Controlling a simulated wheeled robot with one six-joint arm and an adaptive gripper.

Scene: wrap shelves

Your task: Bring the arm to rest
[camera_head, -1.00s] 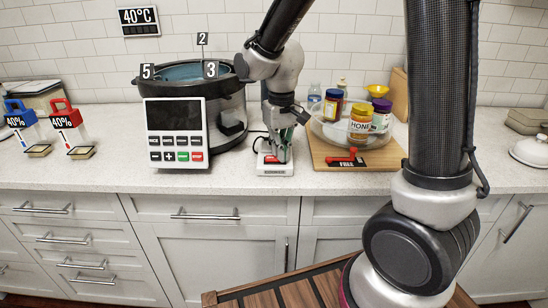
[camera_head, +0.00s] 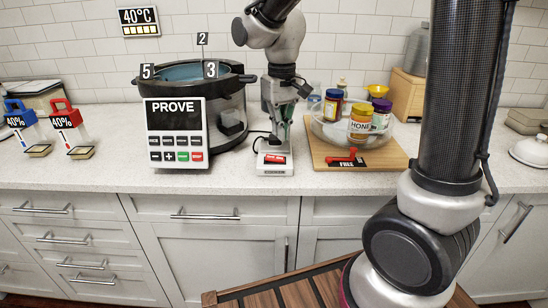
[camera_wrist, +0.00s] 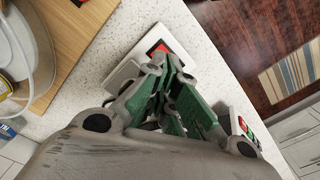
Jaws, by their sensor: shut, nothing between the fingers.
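My gripper (camera_head: 281,137) hangs pointing down just above the white switch box with a red rocker (camera_head: 275,162) on the counter, apart from it. Its fingers are shut and hold nothing. In the wrist view the green-padded fingers (camera_wrist: 178,92) are close together, and part of the switch box (camera_wrist: 163,48) shows beyond them. The control panel (camera_head: 176,130) in front of the dark round cooker (camera_head: 235,112) reads PROVE.
A wooden board (camera_head: 390,160) with a clear bowl of jars and a red FREE lever (camera_head: 345,160) is to the right. The counter front (camera_head: 120,178) is clear.

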